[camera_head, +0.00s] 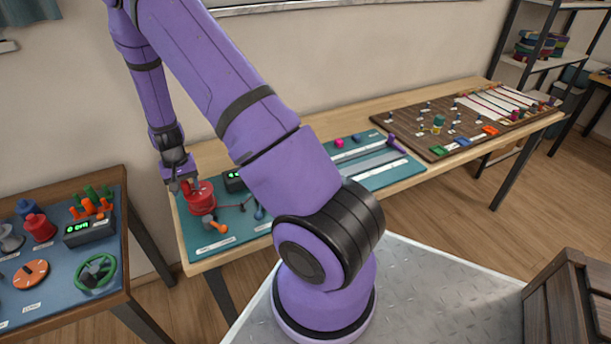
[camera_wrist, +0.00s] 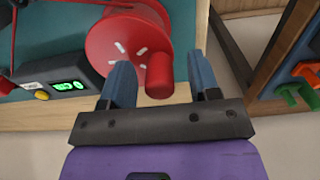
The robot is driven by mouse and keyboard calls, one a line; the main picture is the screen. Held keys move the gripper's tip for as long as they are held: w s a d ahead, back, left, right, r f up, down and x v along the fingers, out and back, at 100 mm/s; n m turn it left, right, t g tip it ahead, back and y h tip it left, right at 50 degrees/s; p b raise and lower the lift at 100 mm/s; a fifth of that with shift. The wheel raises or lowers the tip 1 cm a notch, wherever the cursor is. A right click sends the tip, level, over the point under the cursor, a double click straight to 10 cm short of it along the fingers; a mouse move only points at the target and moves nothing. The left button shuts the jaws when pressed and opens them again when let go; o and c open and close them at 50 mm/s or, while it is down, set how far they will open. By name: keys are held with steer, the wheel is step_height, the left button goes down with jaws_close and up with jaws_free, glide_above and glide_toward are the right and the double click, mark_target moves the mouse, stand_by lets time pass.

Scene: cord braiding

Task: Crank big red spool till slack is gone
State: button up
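The big red spool (camera_head: 203,203) stands at the left end of the teal mat on the long wooden table. In the wrist view its round face (camera_wrist: 112,42) with white marks and its stubby red crank knob (camera_wrist: 159,76) show. A red cord (camera_wrist: 50,5) runs near the spool; whether it is slack I cannot tell. My gripper (camera_head: 184,186) is at the spool, from above. In the wrist view my gripper's two blue-grey fingers (camera_wrist: 160,66) stand apart, one on each side of the knob, with gaps visible. It is open, not clamped.
A black box with a green display (camera_wrist: 68,86) sits beside the spool. An orange-knobbed lever (camera_head: 215,226) is in front of it. A left table holds small spools, a green wheel (camera_head: 95,272) and another display box (camera_head: 88,230). A brown pegboard (camera_head: 450,125) lies at right.

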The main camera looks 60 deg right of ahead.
steer(key=shift+r, duration=0.1)
step_height(320, 180, up, 11)
steer(key=shift+f, duration=0.2)
stand_by(0.4)
steer(key=shift+r, duration=0.1)
